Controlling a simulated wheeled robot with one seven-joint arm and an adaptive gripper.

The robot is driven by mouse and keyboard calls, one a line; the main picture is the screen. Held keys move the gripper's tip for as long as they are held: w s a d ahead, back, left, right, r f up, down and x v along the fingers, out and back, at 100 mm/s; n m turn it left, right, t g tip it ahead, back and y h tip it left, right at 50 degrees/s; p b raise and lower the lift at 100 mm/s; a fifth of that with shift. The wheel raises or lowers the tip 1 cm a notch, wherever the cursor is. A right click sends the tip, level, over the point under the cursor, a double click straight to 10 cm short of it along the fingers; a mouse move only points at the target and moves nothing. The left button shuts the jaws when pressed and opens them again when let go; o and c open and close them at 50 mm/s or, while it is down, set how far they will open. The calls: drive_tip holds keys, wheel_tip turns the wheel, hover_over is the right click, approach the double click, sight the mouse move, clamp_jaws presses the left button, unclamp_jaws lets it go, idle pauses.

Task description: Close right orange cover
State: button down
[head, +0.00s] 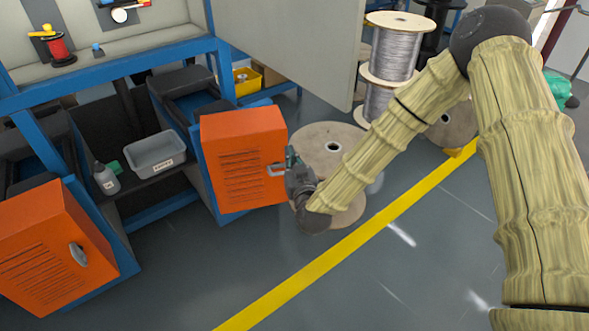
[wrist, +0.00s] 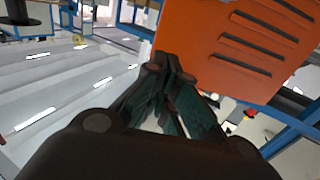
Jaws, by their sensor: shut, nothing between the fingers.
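The right orange cover (head: 243,150) is a slotted box-like door on the blue machine frame, left of the middle in the head view. It juts out to the right of the frame, and its silver handle (head: 275,170) is near its right edge. In the wrist view the slotted orange cover (wrist: 240,50) fills the upper right. My gripper (head: 291,157) is at the right edge of this cover, beside the handle. Its fingers (wrist: 170,72) are shut together with nothing between them, close to the cover's edge. I cannot tell whether they touch it.
The left orange cover (head: 45,245) with its handle is at the lower left. A grey bin (head: 156,158) and a bottle (head: 106,179) stand on a shelf between them. A wooden spool (head: 335,135) is right behind my gripper. Open floor lies around the yellow line (head: 300,275).

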sight(284, 139)
drive_tip(key=shift+b+x, duration=0.65)
drive_tip(key=shift+x, duration=2.3)
